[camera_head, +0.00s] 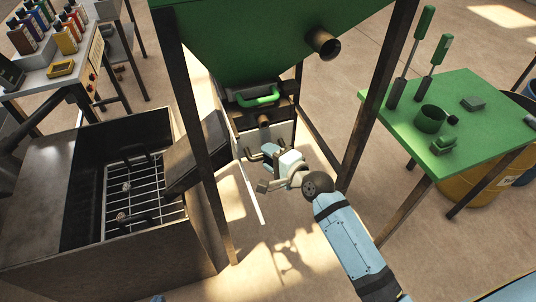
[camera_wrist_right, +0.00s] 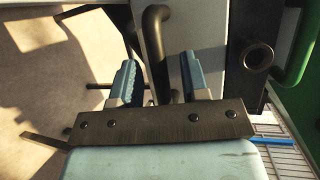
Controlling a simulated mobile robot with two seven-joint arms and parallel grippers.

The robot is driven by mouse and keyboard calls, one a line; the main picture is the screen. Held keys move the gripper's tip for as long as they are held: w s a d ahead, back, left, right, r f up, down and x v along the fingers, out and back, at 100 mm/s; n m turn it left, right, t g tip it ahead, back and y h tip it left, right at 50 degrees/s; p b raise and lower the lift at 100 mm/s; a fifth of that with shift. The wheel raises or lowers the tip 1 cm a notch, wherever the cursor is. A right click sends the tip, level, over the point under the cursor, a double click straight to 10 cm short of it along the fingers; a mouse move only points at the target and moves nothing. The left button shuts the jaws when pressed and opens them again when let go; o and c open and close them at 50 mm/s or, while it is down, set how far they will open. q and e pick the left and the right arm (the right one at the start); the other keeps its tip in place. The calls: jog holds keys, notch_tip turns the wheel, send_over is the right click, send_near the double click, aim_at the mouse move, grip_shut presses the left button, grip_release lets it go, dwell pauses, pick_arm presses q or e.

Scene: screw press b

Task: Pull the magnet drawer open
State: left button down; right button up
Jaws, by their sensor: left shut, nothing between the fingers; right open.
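Under the green hopper (camera_head: 262,40) is a pale-fronted unit (camera_head: 280,133) with a green handle (camera_head: 259,97) above and a dark bent bar handle (camera_head: 254,155) lower down. The dark bar handle (camera_wrist_right: 153,35) and green handle (camera_wrist_right: 301,50) also show in the right wrist view. Which front is the magnet drawer is not clear. My right gripper (camera_head: 273,160) is at the dark handle. In the right wrist view its open fingers (camera_wrist_right: 158,78) stand on either side of the bar. Contact cannot be told. My left gripper is not in view.
A dark pipe stub (camera_wrist_right: 258,56) sits beside the handle. Hopper legs (camera_head: 203,140) and (camera_head: 378,95) flank my right arm. A grey bin with a wire grid (camera_head: 130,195) stands left; a green table (camera_head: 480,110) with tools stands right. Floor in front is clear.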

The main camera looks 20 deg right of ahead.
jog(key=shift+w+a+f, duration=0.1)
jog(key=shift+w+a, duration=0.1)
jog(key=shift+w, duration=0.25)
jog(key=shift+c, duration=0.2)
grip_shut()
pick_arm(q)
jog(key=shift+s+r, duration=0.1)
pick_arm(e)
jog(key=shift+s, duration=0.15)
